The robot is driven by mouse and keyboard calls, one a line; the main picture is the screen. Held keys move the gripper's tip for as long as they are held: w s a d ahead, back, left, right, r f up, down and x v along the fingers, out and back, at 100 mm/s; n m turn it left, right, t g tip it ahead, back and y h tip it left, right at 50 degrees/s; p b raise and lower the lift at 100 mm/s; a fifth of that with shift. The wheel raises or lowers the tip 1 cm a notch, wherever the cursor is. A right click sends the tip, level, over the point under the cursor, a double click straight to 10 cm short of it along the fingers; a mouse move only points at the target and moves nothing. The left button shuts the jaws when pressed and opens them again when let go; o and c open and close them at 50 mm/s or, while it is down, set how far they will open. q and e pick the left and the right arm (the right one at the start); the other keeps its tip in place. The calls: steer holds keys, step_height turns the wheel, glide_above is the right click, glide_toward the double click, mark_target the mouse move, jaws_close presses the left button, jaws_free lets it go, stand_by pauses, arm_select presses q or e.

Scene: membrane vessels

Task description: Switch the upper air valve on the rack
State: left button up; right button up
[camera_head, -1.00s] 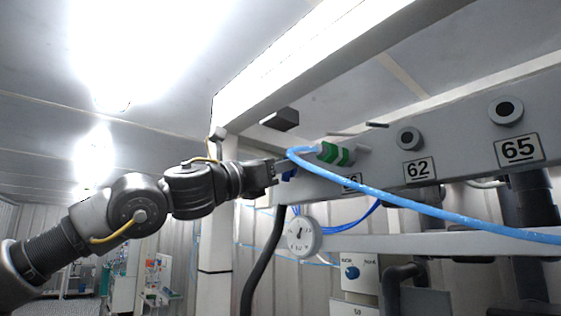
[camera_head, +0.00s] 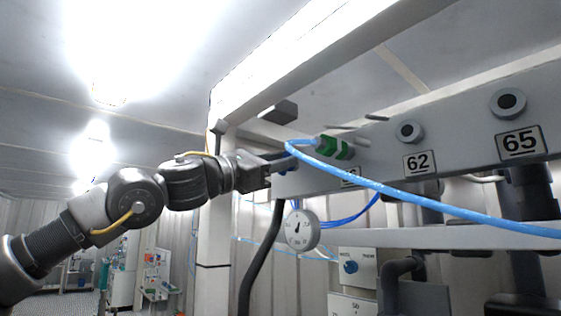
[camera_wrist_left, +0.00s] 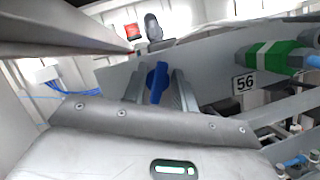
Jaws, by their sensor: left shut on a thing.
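My left gripper (camera_head: 284,164) is at the left end of the grey rack beam (camera_head: 455,150), left of the plate 56. In the left wrist view its two fingers (camera_wrist_left: 159,88) stand on either side of a blue valve handle (camera_wrist_left: 157,80) and are shut on it. The handle stands roughly upright between the fingers in that view. In the head view the handle is mostly hidden by the fingers and the blue hose. My right gripper is in neither view.
A green fitting (camera_head: 334,147) with a blue hose (camera_head: 420,207) sits just right of my gripper; the hose crosses in front of the beam. A round gauge (camera_head: 299,230) and a box with a blue knob (camera_head: 351,267) are below. A white post (camera_head: 216,235) stands behind my gripper.

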arm_select(q)
steer(key=shift+s+d+f+m+g+y+p, duration=0.2)
steer(key=shift+m+g+p, duration=0.65)
steer(key=shift+m, duration=1.55)
steer(key=shift+w+a+r+m+g+y+p, duration=0.15)
steer(key=shift+m+g+y+p, duration=0.45)
steer(key=shift+m, duration=1.8)
steer(key=shift+s+d+f+m+g+p, duration=0.15)
steer(key=shift+m+g+p, duration=0.6)
steer(key=shift+m+g, duration=1.15)
steer(key=shift+w+a+f+m+t, duration=0.1)
steer(key=shift+m+t, duration=0.35)
steer(key=shift+m, duration=0.15)
steer(key=o, duration=0.6)
steer(key=shift+a, duration=0.1)
steer(key=shift+s, duration=0.2)
steer(key=shift+w, duration=0.15)
